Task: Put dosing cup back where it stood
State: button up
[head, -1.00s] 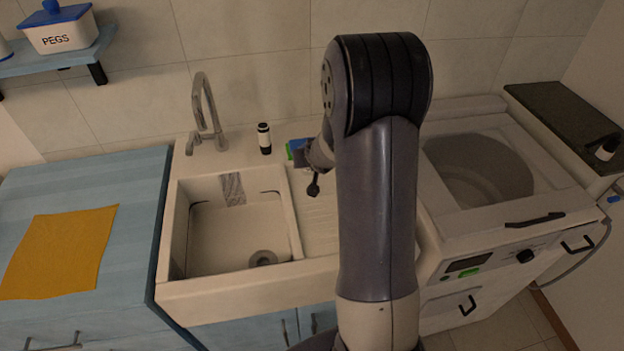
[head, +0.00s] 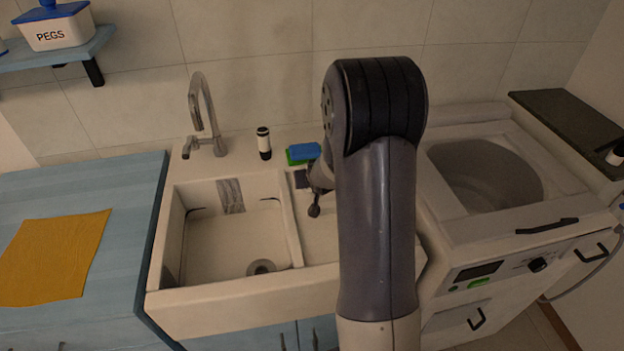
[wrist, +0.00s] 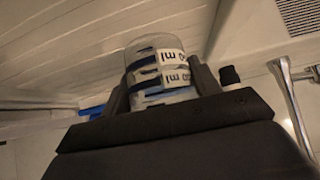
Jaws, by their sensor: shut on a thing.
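The dosing cup (wrist: 157,66) is a clear cup with blue bands and white "ml" labels, seen in the wrist view. It sits between the two dark fingers of my gripper (wrist: 160,85), which is shut on it. In the head view, my gripper is largely hidden behind my own arm, over the ribbed draining area right of the sink basin. I cannot make out the cup in the head view. Whether the cup touches the surface cannot be told.
The sink basin (head: 190,285) lies left of my gripper. A tap (head: 203,110), a black-and-white bottle (head: 264,143) and a blue-and-green sponge (head: 303,152) stand along the back. A top-loading washer (head: 560,215) is at right. An orange cloth (head: 52,258) lies on the left counter.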

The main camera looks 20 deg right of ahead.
jog(key=shift+f, duration=0.25)
jog(key=o, duration=1.2)
jog(key=shift+r, duration=0.1)
jog(key=shift+s+r+p, duration=0.15)
jog(key=shift+r+p, duration=0.15)
jog(key=shift+r, duration=0.15)
jog(key=p+v, duration=0.4)
jog(key=v, duration=0.7)
jog(key=shift+s, duration=0.2)
